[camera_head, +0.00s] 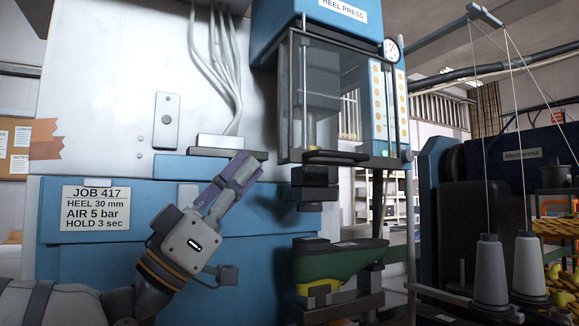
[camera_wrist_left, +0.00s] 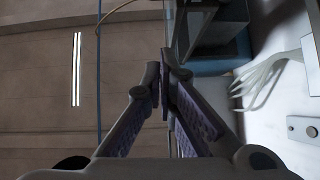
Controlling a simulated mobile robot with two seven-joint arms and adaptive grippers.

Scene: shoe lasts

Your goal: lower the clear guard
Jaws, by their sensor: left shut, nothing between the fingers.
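The clear guard (camera_head: 315,85) is a see-through panel in a dark frame on the front of the blue heel press (camera_head: 285,22). It is up, its lower edge above the shoe last. A dark bar (camera_head: 345,156) runs along that lower edge. A green and yellow shoe last (camera_head: 335,262) sits on the support below, under a dark press head (camera_head: 313,185). My left gripper (camera_head: 243,172) is shut and empty, left of the guard and apart from it, in front of the cabinet. Its closed fingers also show in the left wrist view (camera_wrist_left: 165,88). My right gripper is not in view.
A job sign (camera_head: 95,208) is on the blue cabinet front at left. Grey cables (camera_head: 220,75) hang beside the press. Thread cones (camera_head: 490,270) and a dark blue machine (camera_head: 520,165) stand at right. A round gauge (camera_head: 391,50) is on the press's right side.

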